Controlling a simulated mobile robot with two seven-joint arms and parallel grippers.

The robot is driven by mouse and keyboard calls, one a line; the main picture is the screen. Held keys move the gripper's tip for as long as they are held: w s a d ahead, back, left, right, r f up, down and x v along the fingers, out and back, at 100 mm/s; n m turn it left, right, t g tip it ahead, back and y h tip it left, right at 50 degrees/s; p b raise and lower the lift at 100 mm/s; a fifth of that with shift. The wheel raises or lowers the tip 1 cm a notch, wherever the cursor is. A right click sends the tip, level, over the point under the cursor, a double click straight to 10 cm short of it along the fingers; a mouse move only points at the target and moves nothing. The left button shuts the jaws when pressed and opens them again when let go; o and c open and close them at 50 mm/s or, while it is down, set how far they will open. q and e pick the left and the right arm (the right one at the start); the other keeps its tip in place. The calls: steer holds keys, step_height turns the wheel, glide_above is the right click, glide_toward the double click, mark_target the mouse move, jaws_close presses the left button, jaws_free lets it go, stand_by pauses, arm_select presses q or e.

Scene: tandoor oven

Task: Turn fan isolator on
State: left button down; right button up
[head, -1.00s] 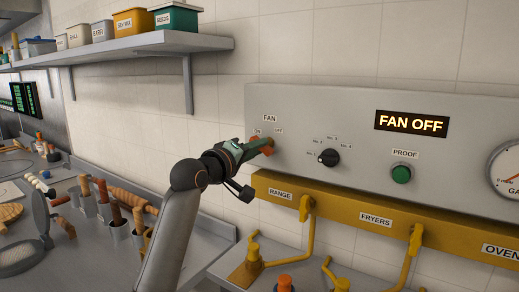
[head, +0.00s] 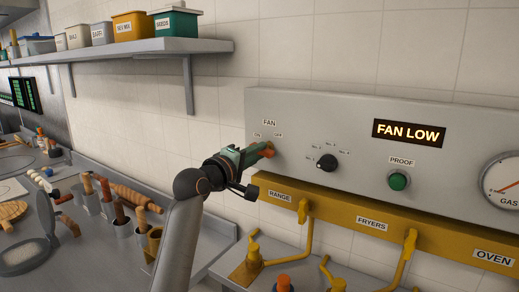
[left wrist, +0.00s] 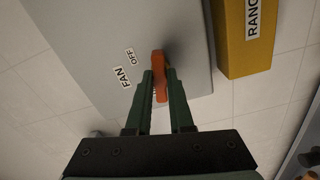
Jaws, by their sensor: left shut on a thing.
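The fan isolator (head: 269,149) is an orange-red handle on the grey panel (head: 310,110), below the FAN label with ON and OFF marks. My left gripper (head: 252,153) is at it, its green fingers shut on the handle. In the left wrist view the isolator (left wrist: 158,62) sits between the two fingertips of the left gripper (left wrist: 160,78). The ON mark is hidden there. The display (head: 408,133) reads FAN LOW. My right gripper is not in view.
A black rotary knob (head: 327,162) and a green PROOF button (head: 398,181) are to the right on the panel. A yellow rail (head: 335,208) with valve levers runs below. A shelf with bins (head: 130,50) is at upper left.

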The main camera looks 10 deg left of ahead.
arm_select(q)
steer(key=n+p, duration=0.1)
steer(key=n, duration=0.2)
steer(key=c, duration=0.7)
jaws_free()
steer(key=shift+s, duration=0.15)
steer(key=v, duration=0.5)
steer(key=shift+s+a, duration=0.2)
steer(key=shift+s, duration=0.15)
